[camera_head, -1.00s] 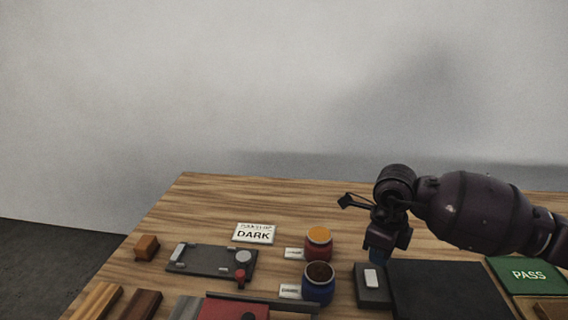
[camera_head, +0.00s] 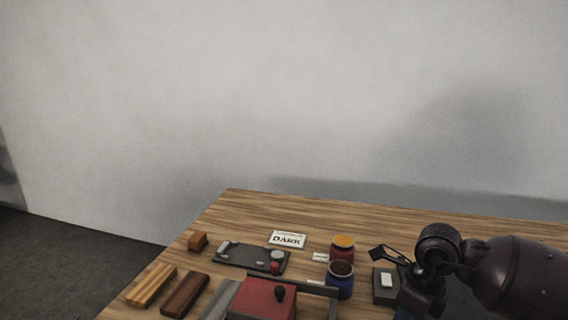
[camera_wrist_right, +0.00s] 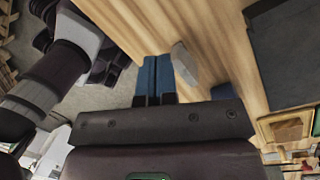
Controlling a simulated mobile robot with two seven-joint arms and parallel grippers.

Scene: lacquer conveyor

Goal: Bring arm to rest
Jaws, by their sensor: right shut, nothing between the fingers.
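My right arm comes in from the lower right in the head view. Its gripper (camera_head: 404,312) is at the bottom edge of the picture, beside the dark block with a white button, and its tips are partly cut off. In the right wrist view the two blue fingers (camera_wrist_right: 153,78) lie together, shut with nothing between them. My left gripper is not in view.
The wooden table (camera_head: 350,212) holds a DARK sign (camera_head: 287,240), a grey fixture (camera_head: 240,256), a red-topped box (camera_head: 262,298), an orange-topped jar (camera_head: 343,246), a blue jar (camera_head: 340,283) and a dark block with a white button (camera_head: 386,280). Wooden bars (camera_head: 152,286) lie at left.

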